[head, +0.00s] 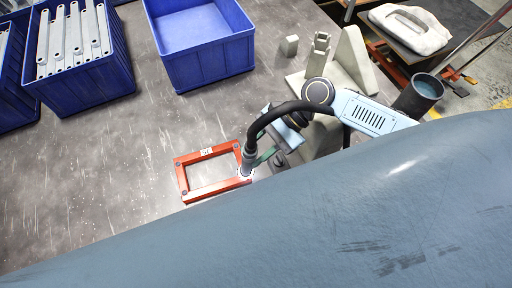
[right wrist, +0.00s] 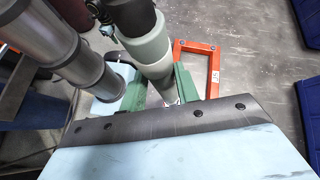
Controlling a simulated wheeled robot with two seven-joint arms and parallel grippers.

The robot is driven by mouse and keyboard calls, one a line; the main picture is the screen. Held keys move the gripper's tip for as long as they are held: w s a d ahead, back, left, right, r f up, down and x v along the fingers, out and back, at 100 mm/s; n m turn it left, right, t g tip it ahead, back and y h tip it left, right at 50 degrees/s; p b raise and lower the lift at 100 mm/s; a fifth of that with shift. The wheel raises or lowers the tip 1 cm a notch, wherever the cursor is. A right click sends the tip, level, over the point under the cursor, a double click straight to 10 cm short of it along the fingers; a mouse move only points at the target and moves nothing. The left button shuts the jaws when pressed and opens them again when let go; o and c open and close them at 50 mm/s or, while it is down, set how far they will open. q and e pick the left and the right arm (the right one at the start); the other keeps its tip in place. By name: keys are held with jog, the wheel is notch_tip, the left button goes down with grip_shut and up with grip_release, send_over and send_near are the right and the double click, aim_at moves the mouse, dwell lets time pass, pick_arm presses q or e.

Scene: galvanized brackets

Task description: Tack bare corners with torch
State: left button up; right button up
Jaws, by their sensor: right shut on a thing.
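An orange-red rectangular frame (head: 183,181) lies flat on the grey table, with a white label on its far bar. Dark round spots show at some corners; I cannot tell which corners are bare. My right gripper (head: 264,158) is shut on the torch (head: 250,156), whose black hose arches up behind it. The torch tip is at the frame's near right corner, where a small bright spot shows. In the right wrist view the green fingers (right wrist: 165,88) are either side of the pale torch body (right wrist: 147,50), with the frame (right wrist: 194,45) beyond. My left gripper is not in view.
Blue bins stand at the back: one with galvanized brackets (head: 78,42), one seemingly empty (head: 205,45). Grey fixture blocks (head: 350,62) and a dark cup (head: 418,95) stand right. A large blue-grey surface hides the foreground. The table left of the frame is clear.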

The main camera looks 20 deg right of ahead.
jog(key=shift+f+p, duration=0.1)
jog(key=shift+p, duration=0.25)
dwell(0.9)
jog(key=shift+s+f, duration=0.1)
dwell(1.4)
notch_tip(320, 180, up, 6)
jog(key=p, duration=0.8)
jog(key=shift+r, duration=0.2)
dwell(0.6)
